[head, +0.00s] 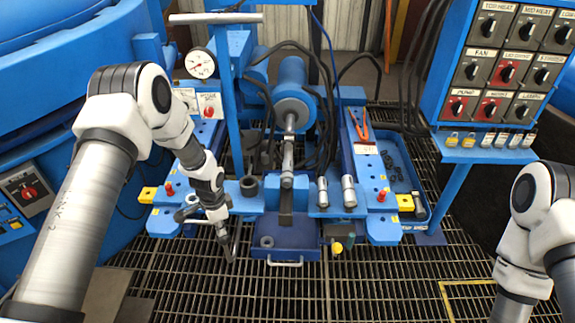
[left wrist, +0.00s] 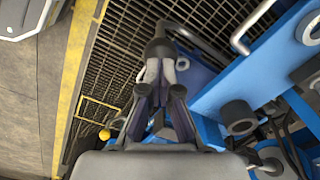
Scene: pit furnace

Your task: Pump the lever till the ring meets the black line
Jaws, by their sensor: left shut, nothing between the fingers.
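My left gripper (head: 230,252) points down at the front left of the blue machine, above the floor grating. Its fingers are shut with nothing between them; they also show in the left wrist view (left wrist: 160,62). A dark, rounded part shows just past the fingertips there; I cannot tell whether they touch it. A grey metal bar (head: 186,214) sits beside the gripper, partly hidden by it; I cannot tell if it is the lever. A shiny rod (head: 288,150) stands out from the machine's middle. I cannot make out the ring or the black line. My right gripper is out of view.
A blue post with a pale crossbar (head: 216,18) rises behind my left arm, near a round gauge (head: 200,63). A dark blue tray (head: 285,240) with a handle is right of my gripper. A switch panel (head: 508,60) stands at the right. The front grating is clear.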

